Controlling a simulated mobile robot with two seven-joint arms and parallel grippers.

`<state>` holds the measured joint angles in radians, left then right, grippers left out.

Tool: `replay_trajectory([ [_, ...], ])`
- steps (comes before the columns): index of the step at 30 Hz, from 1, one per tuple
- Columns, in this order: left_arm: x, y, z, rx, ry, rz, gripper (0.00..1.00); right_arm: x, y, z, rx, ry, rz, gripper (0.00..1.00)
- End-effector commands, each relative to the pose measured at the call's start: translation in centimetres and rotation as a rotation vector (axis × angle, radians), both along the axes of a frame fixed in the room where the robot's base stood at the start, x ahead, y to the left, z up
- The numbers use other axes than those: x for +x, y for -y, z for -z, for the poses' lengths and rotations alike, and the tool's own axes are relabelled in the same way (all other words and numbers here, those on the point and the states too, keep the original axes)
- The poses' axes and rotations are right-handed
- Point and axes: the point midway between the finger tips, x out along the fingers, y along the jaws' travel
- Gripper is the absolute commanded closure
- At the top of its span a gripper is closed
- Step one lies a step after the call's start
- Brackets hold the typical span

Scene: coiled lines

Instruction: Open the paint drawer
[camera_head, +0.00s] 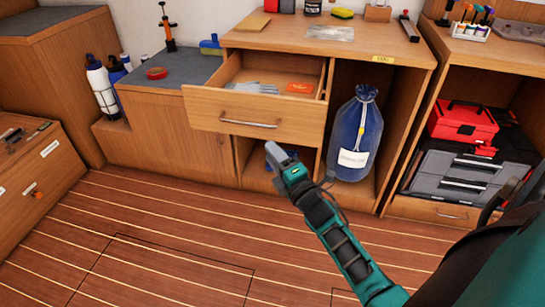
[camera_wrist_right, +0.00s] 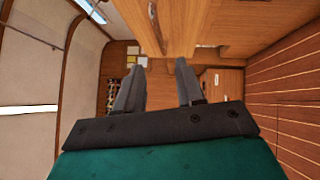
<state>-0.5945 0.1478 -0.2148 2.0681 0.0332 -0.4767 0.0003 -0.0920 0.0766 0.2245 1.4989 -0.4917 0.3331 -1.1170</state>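A wooden drawer (camera_head: 205,105) under the counter is pulled out, with its top open. Silvery flat packets (camera_head: 252,88) and an orange item (camera_head: 300,88) lie inside. A metal bar handle (camera_head: 250,124) runs across its front. I see no readable label on this drawer. My right gripper (camera_head: 272,150) is below and slightly right of the handle, apart from it in the picture. In the right wrist view its two fingers (camera_wrist_right: 157,78) stand apart with nothing between them. A wooden panel with a handle (camera_wrist_right: 153,18) shows beyond them. My left gripper is not in view.
A blue sack (camera_head: 353,135) stands in the open bay right of the drawer. Red (camera_head: 463,121) and grey (camera_head: 460,172) toolboxes fill the right shelf. A drawer chest (camera_head: 40,165) with labels is at left. The striped floor (camera_head: 150,225) is clear.

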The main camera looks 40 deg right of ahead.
Motion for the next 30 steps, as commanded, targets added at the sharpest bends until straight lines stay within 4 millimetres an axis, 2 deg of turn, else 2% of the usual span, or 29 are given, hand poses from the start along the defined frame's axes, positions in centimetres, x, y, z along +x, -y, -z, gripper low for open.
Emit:
replay_trajectory([
  [24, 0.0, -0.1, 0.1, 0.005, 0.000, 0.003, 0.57, 0.0, 0.3, 0.1, 0.005, -0.002, -0.002, 0.62],
  [28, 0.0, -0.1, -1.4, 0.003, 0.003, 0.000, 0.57, -1.2, -0.6, -0.2, 0.119, -0.046, -0.014, 0.62],
  [30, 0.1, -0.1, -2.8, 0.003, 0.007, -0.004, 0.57, -2.7, -1.7, -0.4, 0.272, -0.104, -0.024, 0.62],
])
